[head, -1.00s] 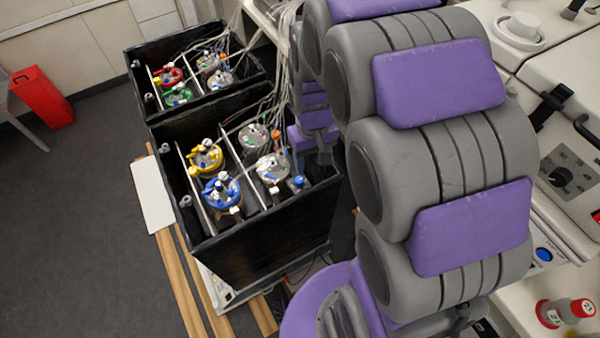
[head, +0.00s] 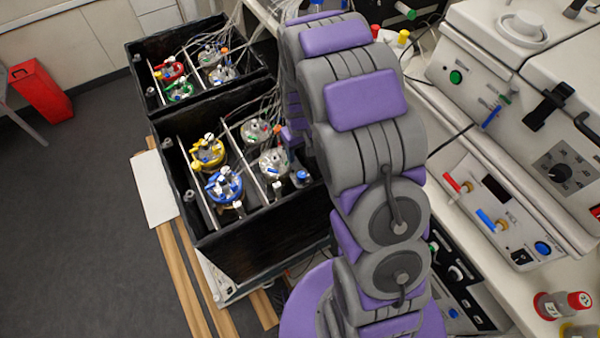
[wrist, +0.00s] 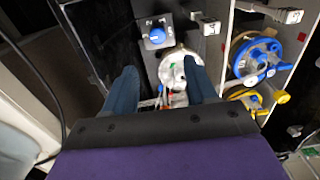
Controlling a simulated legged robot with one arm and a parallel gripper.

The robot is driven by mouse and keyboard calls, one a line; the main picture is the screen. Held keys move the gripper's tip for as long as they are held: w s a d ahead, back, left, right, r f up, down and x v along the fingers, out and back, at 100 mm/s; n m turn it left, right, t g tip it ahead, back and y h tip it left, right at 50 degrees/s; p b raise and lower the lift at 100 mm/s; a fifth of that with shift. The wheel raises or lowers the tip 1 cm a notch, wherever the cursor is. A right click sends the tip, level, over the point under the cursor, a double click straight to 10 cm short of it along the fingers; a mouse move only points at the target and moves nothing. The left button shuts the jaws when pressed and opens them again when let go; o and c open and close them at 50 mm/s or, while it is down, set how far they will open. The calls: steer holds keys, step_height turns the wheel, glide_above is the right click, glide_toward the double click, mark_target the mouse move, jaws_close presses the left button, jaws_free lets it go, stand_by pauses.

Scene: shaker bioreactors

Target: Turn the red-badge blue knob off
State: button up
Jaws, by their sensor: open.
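In the wrist view, a blue knob (wrist: 157,33) sits on a dark plate with pale markings, beyond my gripper at the top middle. I cannot make out a red badge on it. My gripper (wrist: 162,76) is open and empty, its two dark blue fingers pointing up the picture. The knob lies beyond the gap between the fingertips, apart from them. A pale round vessel lid (wrist: 180,70) shows near the right finger. In the head view my gripper is hidden behind my arm.
A blue-ringed vessel (wrist: 256,60) is right of my gripper. A bench panel (head: 520,215) with red and blue levers stands right.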

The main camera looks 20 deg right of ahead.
mark_target(301, 174)
steer(key=f, duration=0.3)
steer(key=f+b, duration=0.1)
steer(key=f, duration=0.3)
steer(key=f+b, duration=0.1)
steer(key=f, duration=0.3)
steer(key=shift+d+f, duration=0.1)
steer(key=shift+d, duration=0.25)
steer(key=shift+a+f, duration=0.15)
steer(key=shift+f, duration=0.5)
steer(key=shift+c, duration=0.8)
steer(key=c, duration=0.9)
